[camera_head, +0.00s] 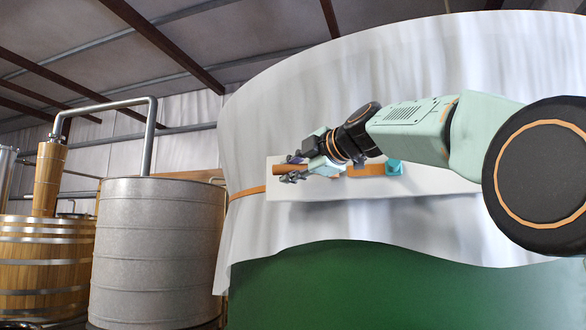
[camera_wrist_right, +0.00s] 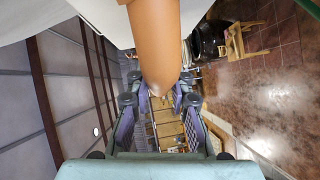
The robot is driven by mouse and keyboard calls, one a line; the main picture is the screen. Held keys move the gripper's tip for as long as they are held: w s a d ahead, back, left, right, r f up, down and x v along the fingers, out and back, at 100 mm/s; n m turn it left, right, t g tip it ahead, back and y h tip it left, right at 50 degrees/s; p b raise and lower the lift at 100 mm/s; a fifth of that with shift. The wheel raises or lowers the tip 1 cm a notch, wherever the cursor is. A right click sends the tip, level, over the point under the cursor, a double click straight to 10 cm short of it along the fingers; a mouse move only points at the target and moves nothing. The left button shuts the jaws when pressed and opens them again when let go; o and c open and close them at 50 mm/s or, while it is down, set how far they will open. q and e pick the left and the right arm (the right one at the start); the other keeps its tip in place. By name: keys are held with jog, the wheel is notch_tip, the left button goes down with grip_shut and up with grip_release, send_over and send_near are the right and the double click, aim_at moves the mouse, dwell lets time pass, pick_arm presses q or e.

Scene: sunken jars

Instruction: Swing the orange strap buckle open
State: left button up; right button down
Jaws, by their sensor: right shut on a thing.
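The orange strap buckle shows in the head view as an orange bar (camera_head: 282,170) in front of a long white plate (camera_head: 440,183). An orange part with a teal block (camera_head: 395,168) sits on the plate to the right. My right gripper (camera_head: 291,168) reaches in from the right and is shut on the orange bar. In the right wrist view the rounded orange buckle (camera_wrist_right: 153,35) comes down from the top, its end between the fingers of my right gripper (camera_wrist_right: 158,101). The gripper and wrist hide part of the buckle. My left gripper is not in view.
A white cloth (camera_head: 300,95) wraps a large round green vessel (camera_head: 400,290), with an orange strap (camera_head: 247,192) around it. A grey metal tank (camera_head: 155,250) with a bent pipe and a wooden vat (camera_head: 40,265) stand at left. A wooden stool (camera_wrist_right: 240,40) shows in the wrist view.

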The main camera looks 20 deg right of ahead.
jog(key=shift+s+f+n+y, duration=0.1)
jog(key=shift+s+n+y, duration=0.2)
jog(key=shift+y, duration=0.1)
jog(key=shift+s+n+g+y, duration=0.4)
jog(key=shift+n+g+y, duration=0.1)
jog(key=shift+y, duration=0.1)
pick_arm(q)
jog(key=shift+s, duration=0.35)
pick_arm(e)
jog(key=shift+s+d+n+g+y, duration=0.15)
jog(key=shift+s+n+g+y, duration=0.85)
jog(key=shift+n+y, duration=0.3)
jog(key=c, duration=1.2)
grip_release()
jog(key=shift+o, duration=0.2)
